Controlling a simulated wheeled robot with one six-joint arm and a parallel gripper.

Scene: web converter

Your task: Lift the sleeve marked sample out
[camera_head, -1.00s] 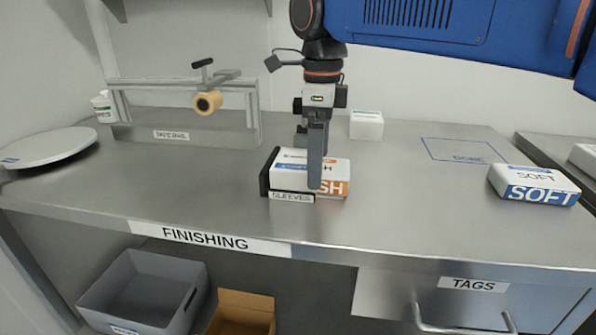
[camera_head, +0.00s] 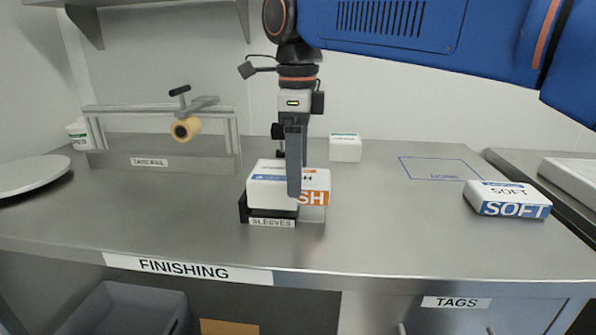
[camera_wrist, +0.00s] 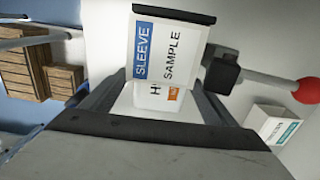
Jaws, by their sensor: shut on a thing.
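The white sleeve (camera_head: 268,191) with a blue strip is held just above the dark holder labelled SLEEVES (camera_head: 243,212). In the wrist view the sleeve (camera_wrist: 182,33) reads SLEEVE and SAMPLE. My gripper (camera_head: 294,190) points down and is shut on the sleeve. The near finger covers part of its front, and the far finger is mostly hidden in the head view.
A white pack marked SOFT (camera_head: 507,201) lies at right, near a blue outlined area (camera_head: 440,168). A small white box (camera_head: 345,148) stands behind. A rail with a tape roll (camera_head: 186,129) and a white round plate (camera_head: 30,176) are at left. The bench front is clear.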

